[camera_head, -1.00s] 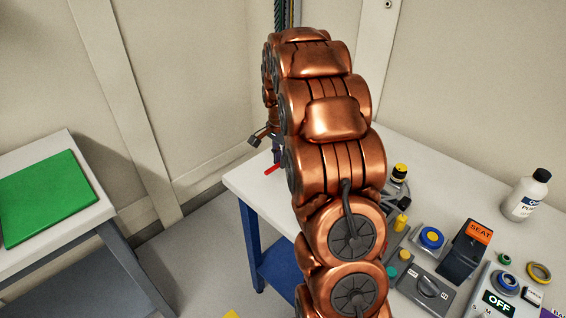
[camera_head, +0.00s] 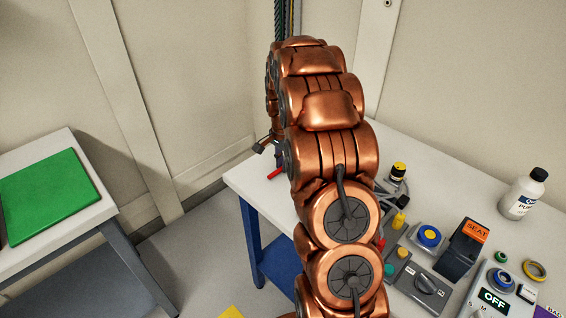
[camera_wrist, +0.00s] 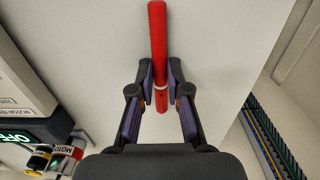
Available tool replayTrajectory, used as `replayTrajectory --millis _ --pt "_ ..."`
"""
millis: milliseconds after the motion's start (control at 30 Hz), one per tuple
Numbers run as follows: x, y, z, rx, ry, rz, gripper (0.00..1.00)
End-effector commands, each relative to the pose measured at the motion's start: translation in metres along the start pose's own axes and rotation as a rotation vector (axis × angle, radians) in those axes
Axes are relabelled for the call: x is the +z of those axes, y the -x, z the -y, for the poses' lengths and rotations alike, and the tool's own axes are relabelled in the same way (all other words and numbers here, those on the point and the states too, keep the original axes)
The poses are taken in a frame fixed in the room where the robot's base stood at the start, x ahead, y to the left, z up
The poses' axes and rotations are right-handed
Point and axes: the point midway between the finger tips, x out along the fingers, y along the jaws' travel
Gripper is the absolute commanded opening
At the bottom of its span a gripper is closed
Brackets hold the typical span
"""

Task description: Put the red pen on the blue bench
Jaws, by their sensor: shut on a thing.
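The red pen (camera_wrist: 157,45) is between the fingertips of my gripper (camera_wrist: 160,80) in the wrist view, and the gripper is shut on it. The pen points away from the palm over a pale surface. In the head view a short part of the pen (camera_head: 274,174) shows by the far left edge of the blue bench, and my arm hides most of the gripper. The blue bench has a pale top (camera_head: 262,193) and blue legs. I cannot tell whether the pen touches the bench top.
The bench's right side holds control boxes, a black block with an orange SEAT label (camera_head: 463,250), and a white bottle (camera_head: 523,195). A table with a green mat (camera_head: 48,195) stands at the left. The bench's far left corner looks clear.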

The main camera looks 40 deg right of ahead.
Motion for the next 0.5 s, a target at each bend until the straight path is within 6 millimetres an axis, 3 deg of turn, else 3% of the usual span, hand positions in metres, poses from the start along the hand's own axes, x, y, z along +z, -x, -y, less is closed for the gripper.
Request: replayTrajectory --millis 67,100,300,500 --pt "0.0 -0.003 0.0 0.0 0.0 0.0 0.0" --pt "0.0 -0.0027 0.0 0.0 0.0 0.0 0.18" --pt "-0.0001 -0.0021 0.0001 0.0 0.0 0.0 0.38" --pt "-0.0001 -0.002 0.0001 0.0 0.0 0.0 0.41"
